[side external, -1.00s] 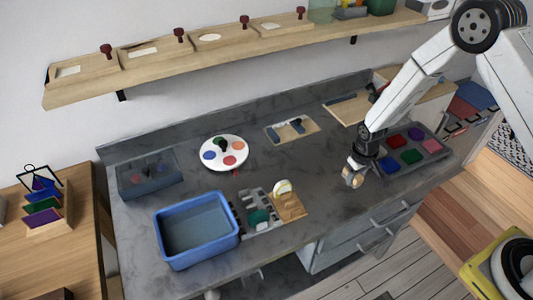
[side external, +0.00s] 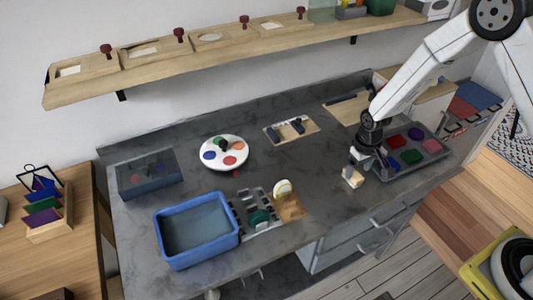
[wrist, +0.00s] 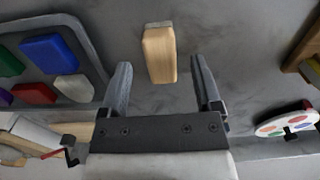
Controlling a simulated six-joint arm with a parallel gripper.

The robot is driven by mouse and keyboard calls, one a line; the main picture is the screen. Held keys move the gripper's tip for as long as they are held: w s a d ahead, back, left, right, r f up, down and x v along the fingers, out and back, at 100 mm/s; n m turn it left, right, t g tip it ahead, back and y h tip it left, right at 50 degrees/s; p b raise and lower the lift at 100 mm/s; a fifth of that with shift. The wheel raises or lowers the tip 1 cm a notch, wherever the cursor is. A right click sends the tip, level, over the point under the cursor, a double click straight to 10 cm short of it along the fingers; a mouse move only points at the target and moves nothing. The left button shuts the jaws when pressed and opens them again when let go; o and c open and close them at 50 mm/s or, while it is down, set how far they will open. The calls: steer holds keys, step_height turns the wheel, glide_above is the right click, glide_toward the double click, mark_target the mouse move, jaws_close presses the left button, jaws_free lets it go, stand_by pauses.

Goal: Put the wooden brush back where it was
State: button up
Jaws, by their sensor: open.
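The wooden brush is a small pale wood block with a grey end. It is on the grey worktop near the front edge, just left of the paint tray, in the side view (side external: 353,178). In the wrist view the brush (wrist: 159,56) lies just beyond the fingertips, roughly in line with the gap between them. My gripper (side external: 368,164) is over the worktop beside the brush, on its tray side.
A tray of coloured blocks (side external: 443,157) stands right of the gripper. A blue bin (side external: 196,262), a grey slotted holder with a wooden board (side external: 292,209), and a white palette (side external: 224,165) stand to the left. The worktop between palette and brush is largely clear.

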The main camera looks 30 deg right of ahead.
mark_target(357, 175)
step_height(357, 175, up, 9)
stand_by(0.5)
steer(key=shift+s, duration=0.1)
stand_by(0.5)
steer(key=s+r+t, duration=0.1)
steer(key=s+r, duration=0.2)
steer(key=s, duration=0.3)
steer(key=s+a+r+t, duration=0.1)
steer(key=s+r, duration=0.3)
steer(key=s, duration=0.3)
steer(key=shift+s+a+r+t, duration=0.15)
steer(key=shift+s+r+t, duration=0.1)
steer(key=shift+r+t, duration=0.05)
stand_by(0.8)
